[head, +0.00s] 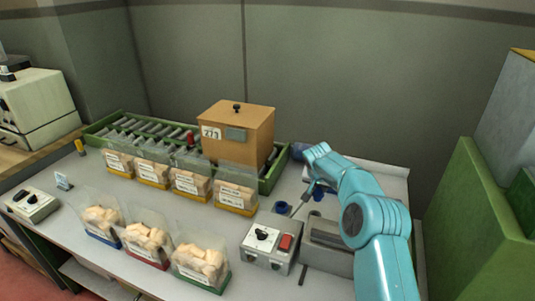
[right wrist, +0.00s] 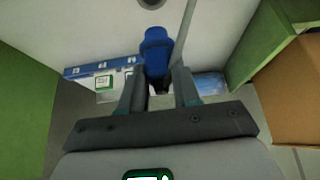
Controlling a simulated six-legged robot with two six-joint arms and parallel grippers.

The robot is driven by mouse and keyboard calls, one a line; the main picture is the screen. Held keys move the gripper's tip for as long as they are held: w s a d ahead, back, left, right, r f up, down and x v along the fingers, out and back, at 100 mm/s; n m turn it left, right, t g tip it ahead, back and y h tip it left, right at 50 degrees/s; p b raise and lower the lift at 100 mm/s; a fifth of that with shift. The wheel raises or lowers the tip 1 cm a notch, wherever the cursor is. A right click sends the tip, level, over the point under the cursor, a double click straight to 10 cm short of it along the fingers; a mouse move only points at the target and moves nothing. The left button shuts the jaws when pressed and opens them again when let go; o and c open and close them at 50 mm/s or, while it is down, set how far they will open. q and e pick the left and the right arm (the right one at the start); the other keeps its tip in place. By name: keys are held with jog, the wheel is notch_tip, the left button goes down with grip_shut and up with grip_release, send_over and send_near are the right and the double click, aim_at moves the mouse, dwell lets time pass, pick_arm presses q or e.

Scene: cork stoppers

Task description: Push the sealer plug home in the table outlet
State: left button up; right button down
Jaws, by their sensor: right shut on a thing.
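My right gripper (right wrist: 160,92) is shut on a blue plug (right wrist: 156,48), which sticks out beyond the fingertips in the right wrist view. A grey cord or rod (right wrist: 184,36) passes beside the plug. A round dark-centred fitting (right wrist: 151,3), perhaps the outlet, is cut off at the top edge, apart from the plug. In the head view my right gripper (head: 311,188) reaches down over the back right of the table (head: 225,228), and its fingertips are too small to make out. A blue ring-like piece (head: 283,207) stands on the table to its left. My left gripper is out of view.
A grey box with a knob and red switch (head: 270,245) and a grey machine (head: 328,238) stand in front of my right gripper. Bags of corks (head: 198,262) stand in two rows at left. A brown box (head: 237,132) and green-framed rollers (head: 133,130) are behind.

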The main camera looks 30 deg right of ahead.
jog(key=s+a+r+n+t+y, duration=0.1)
jog(key=s+a+n, duration=0.35)
jog(key=a, duration=1.15)
jog(key=s+a+r+n+y, duration=0.1)
jog(key=s+a, duration=0.6)
jog(key=a, duration=0.9)
jog(key=s+a+r+n+t+y, duration=0.15)
jog(key=s+a, duration=0.45)
jog(key=a, duration=0.9)
jog(key=w+a+f+n+y, duration=0.2)
jog(key=w+a+f+n, duration=0.2)
jog(key=f+n, duration=0.1)
jog(key=s+d+r+m+g+h, duration=0.1)
jog(key=s+d+r+m+h, duration=0.15)
jog(key=r+m, duration=0.2)
jog(key=s+d+r+m+h, duration=0.1)
jog(key=s+d+r+m, duration=0.2)
jog(key=d+r, duration=0.15)
jog(key=w+a+m+g+h, duration=0.2)
jog(key=w+a+m, duration=0.3)
jog(key=w+a, duration=0.3)
jog(key=s+d+f+n+t+y, duration=0.1)
jog(key=s+d+f+n+y, duration=0.2)
jog(key=f+n+y, duration=0.5)
jog(key=s+n, duration=0.1)
jog(key=n, duration=0.8)
jog(key=shift+d+f+t, duration=0.25)
jog(key=shift+f+t, duration=0.1)
jog(key=shift+n, duration=0.35)
